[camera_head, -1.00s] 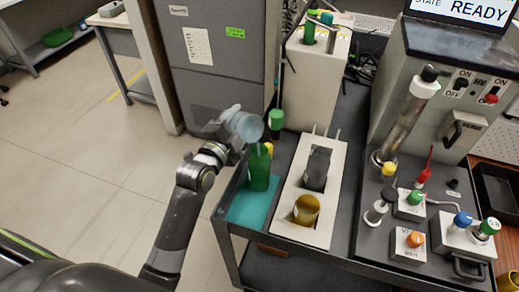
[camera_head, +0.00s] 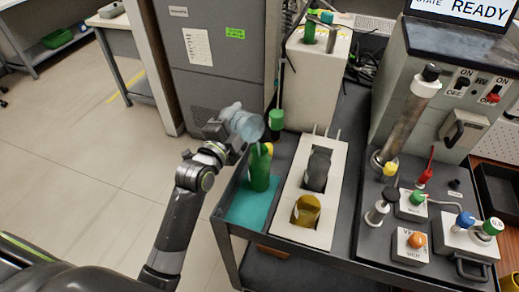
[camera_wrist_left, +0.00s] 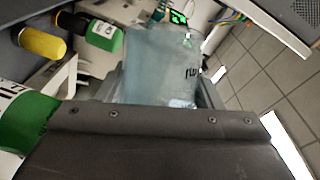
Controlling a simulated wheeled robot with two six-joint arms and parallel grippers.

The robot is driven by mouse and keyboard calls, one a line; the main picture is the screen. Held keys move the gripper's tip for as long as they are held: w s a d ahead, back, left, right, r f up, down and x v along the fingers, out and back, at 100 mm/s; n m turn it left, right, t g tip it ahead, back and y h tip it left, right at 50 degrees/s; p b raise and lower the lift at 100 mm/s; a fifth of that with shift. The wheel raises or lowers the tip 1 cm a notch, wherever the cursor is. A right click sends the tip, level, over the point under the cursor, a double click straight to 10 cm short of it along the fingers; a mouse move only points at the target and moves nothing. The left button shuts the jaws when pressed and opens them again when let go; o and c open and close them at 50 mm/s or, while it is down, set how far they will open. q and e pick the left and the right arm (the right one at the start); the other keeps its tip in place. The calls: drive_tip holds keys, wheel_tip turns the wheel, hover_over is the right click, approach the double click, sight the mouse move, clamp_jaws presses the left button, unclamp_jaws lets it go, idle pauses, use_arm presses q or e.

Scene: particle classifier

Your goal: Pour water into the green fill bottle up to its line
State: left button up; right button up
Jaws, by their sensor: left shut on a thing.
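My left gripper (camera_head: 226,128) is shut on a clear, pale-blue water container (camera_head: 245,124), held tilted above the green fill bottle. The container also fills the middle of the left wrist view (camera_wrist_left: 158,65). The green fill bottle (camera_head: 260,172) stands on a teal mat (camera_head: 248,208) at the cart's left end, its mouth just below the container's rim. A faint pale streak shows between rim and bottle mouth. The water level and the line on the bottle are too small to make out. My right gripper is not in view.
A machine panel with valves (camera_head: 408,205) lies to the right. The floor at left is clear.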

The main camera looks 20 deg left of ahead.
use_arm(q)
drive_tip(key=shift+s+d+r+m+b, duration=0.15)
drive_tip(key=shift+d+r+m+b, duration=0.2)
drive_tip(key=shift+m+b, duration=0.4)
idle(0.9)
drive_tip(key=shift+a+r+n, duration=0.15)
drive_tip(key=shift+n, duration=0.1)
drive_tip(key=n+p, duration=0.1)
drive_tip(key=p, duration=0.1)
drive_tip(key=f+n+p, duration=0.1)
drive_tip(key=p, duration=0.1)
drive_tip(key=shift+w+a+g+p, duration=0.2)
drive_tip(key=shift+a+g+p, duration=0.1)
drive_tip(key=shift+g, duration=0.1)
drive_tip(key=n+p, duration=0.1)
drive_tip(key=p, duration=0.1)
drive_tip(key=r+n+g+p, duration=0.1)
drive_tip(key=n+p, duration=0.1)
drive_tip(key=shift+s+d+p, duration=0.1)
drive_tip(key=shift+p, duration=0.3)
drive_tip(key=shift+f, duration=0.5)
drive_tip(key=shift+r+n+g+p, duration=0.3)
drive_tip(key=shift+n+p, duration=0.1)
drive_tip(key=shift+p, duration=0.15)
drive_tip(key=w+a+f+n+g+h+b, duration=0.2)
drive_tip(key=f+n, duration=0.3)
drive_tip(key=f, duration=0.3)
drive_tip(key=shift+a+n+g+h+b, duration=0.4)
drive_tip(key=shift+a+g+h, duration=0.1)
drive_tip(key=shift+a, duration=0.05)
